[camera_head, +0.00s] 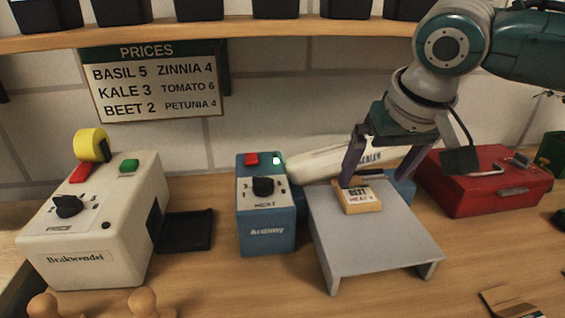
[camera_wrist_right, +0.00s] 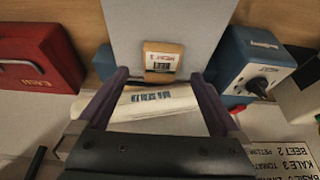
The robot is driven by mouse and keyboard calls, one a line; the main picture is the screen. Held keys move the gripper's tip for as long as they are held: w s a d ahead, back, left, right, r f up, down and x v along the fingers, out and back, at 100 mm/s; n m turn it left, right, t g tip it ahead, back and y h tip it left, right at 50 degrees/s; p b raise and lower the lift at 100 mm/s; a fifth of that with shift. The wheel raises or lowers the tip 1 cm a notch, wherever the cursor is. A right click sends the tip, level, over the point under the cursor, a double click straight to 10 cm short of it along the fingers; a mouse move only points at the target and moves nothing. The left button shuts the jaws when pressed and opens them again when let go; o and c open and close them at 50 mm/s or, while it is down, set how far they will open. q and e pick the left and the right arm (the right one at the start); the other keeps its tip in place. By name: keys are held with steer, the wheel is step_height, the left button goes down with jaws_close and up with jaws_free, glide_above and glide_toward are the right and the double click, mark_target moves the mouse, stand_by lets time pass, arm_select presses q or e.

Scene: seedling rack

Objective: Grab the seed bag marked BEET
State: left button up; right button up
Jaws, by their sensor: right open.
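The small tan seed bag (camera_head: 361,197) lies on the grey stand (camera_head: 390,238), towards its back left. Its white label reads BEET on top, with a smaller second line that I cannot read surely. The bag also shows in the right wrist view (camera_wrist_right: 163,60), just beyond the fingertips. My right gripper (camera_head: 378,179) is open and empty above the stand's back part, its fingers apart, close to the bag's far side. In the wrist view the right gripper (camera_wrist_right: 158,75) spans wider than the bag. My left gripper does not show.
A blue heat-sealing machine (camera_head: 266,218) with a long pale arm (camera_head: 315,162) is left of and behind the stand. A red cash box (camera_head: 485,190) stands right. A cream price machine (camera_head: 95,235) is far left. A price sign (camera_head: 153,82) and shelf (camera_head: 250,35) are behind.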

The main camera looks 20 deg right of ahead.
mark_target(361, 198)
steer(key=x, duration=0.5)
steer(key=shift+a+f+b, duration=0.15)
steer(key=shift+f+b, duration=0.25)
steer(key=shift+c, duration=0.2)
steer(key=c, duration=1.3)
